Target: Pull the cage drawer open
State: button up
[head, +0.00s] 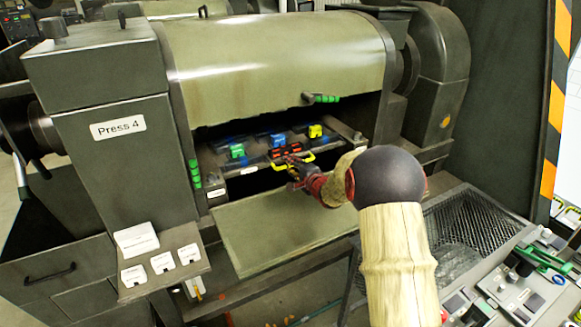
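The cage drawer (345,132) sits in the dark opening of the press marked "Press 4". Its front edge shows below the raised olive cover. Blue pieces with green, yellow and red parts sit along it. A yellow handle (305,158) is at the middle of the drawer front. My gripper (293,164) is at this handle, overlapping it in the picture. Its fingers are small, dark and partly hidden by my wrist, so I cannot tell whether they are closed around the handle.
An olive flap (275,228) hangs open below the drawer. A small shelf with white cards (137,238) juts out at the lower left. A mesh-topped bin (465,230) and a control panel (525,285) stand at the right, near my arm.

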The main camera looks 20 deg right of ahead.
jog(key=shift+c, duration=0.7)
grip_shut()
